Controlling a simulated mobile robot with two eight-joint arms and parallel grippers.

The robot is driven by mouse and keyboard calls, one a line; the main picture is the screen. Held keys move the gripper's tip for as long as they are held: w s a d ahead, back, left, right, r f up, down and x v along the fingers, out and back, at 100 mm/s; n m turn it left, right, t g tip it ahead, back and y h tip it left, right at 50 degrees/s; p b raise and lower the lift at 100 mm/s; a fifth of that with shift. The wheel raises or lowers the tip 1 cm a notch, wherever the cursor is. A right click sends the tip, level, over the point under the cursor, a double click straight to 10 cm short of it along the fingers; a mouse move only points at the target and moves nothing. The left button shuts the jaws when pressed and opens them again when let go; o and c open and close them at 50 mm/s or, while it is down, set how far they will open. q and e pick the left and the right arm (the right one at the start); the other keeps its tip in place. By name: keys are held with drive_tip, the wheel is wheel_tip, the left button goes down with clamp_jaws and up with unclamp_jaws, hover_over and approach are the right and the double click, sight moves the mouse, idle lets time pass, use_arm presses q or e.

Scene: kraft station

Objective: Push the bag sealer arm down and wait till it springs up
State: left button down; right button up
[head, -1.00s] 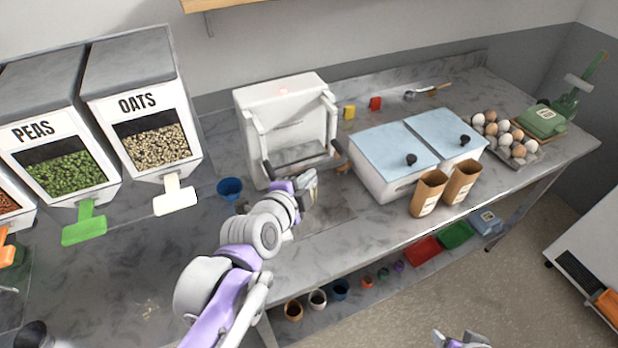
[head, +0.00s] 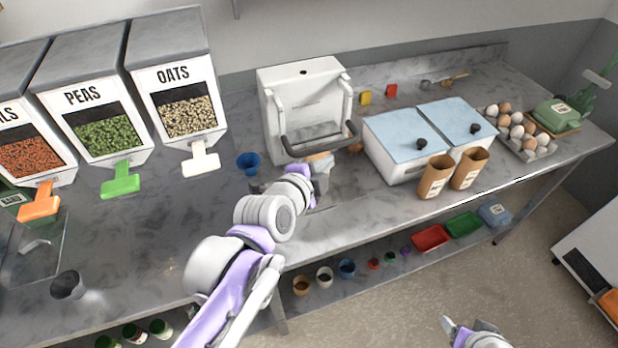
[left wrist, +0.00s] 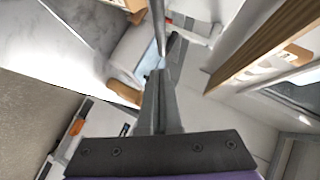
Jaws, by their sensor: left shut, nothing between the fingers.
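The bag sealer (head: 303,95) is a white box at the back middle of the counter in the head view. Its arm (head: 322,150) is a dark curved bar on two white side levers, now raised in front of the body. The round lamp on its top is dark. My left gripper (head: 322,170) is shut and empty, just below and in front of the bar. Whether they touch is unclear. A tan piece (head: 318,158) shows between bar and gripper, mostly hidden. The left wrist view shows the shut fingers (left wrist: 160,95). My right gripper (head: 460,330) is at the bottom edge, partly cut off.
A blue cup (head: 248,163) stands left of the sealer, below the oats dispenser (head: 180,95). A white box with blue lids (head: 400,135) and two kraft bags (head: 436,177) stand to its right.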

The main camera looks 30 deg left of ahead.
use_arm(q)
drive_tip(key=b+v, duration=0.1)
drive_tip(key=v, duration=0.5)
drive_tip(key=shift+s+a+r+b, duration=0.3)
drive_tip(key=shift+a+r, duration=0.05)
drive_tip(key=shift+r, duration=0.05)
use_arm(e)
drive_tip(key=shift+a+f, duration=0.15)
drive_tip(key=shift+f, duration=0.4)
drive_tip(key=shift+a+f, duration=0.15)
drive_tip(key=shift+f, duration=0.35)
use_arm(q)
drive_tip(key=shift+s, duration=0.1)
use_arm(e)
drive_tip(key=shift+s, duration=0.15)
